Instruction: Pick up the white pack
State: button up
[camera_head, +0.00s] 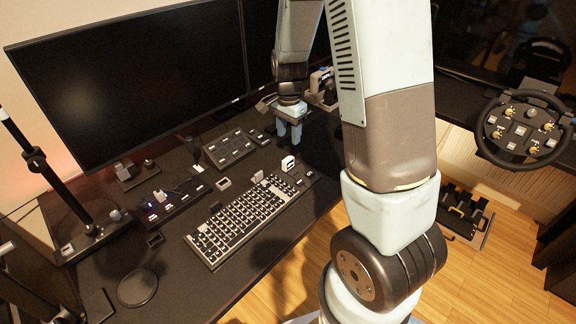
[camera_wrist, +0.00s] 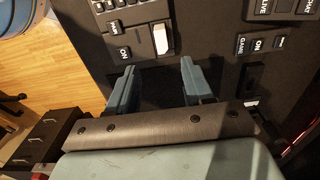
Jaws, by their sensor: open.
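The white pack (camera_head: 288,163) is a small white block standing near the far right end of the keyboard on the dark desk. In the wrist view the white pack (camera_wrist: 162,39) shows above the gap between my fingers, beside the keys. My gripper (camera_head: 289,133) points down over the desk, behind the pack in the head view. In the wrist view my gripper (camera_wrist: 160,83) has its two blue-grey fingers apart, with only dark surface seen between them. The pack is outside the fingers.
The keyboard (camera_head: 245,218) lies beside the pack, with a button panel (camera_head: 229,149) to its upper left. A large monitor (camera_head: 130,80) stands at the back. A round dark pad (camera_head: 138,288) lies front left. A steering wheel (camera_head: 524,130) is at the right.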

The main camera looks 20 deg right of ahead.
send_over(286, 160)
jog(key=d, duration=0.1)
notch_tip(286, 160, down, 6)
jog(key=shift+a+f, duration=0.25)
jog(key=shift+f, duration=1.15)
jog(key=shift+a+f, duration=0.2)
jog(key=shift+f, duration=1.2)
grip_shut()
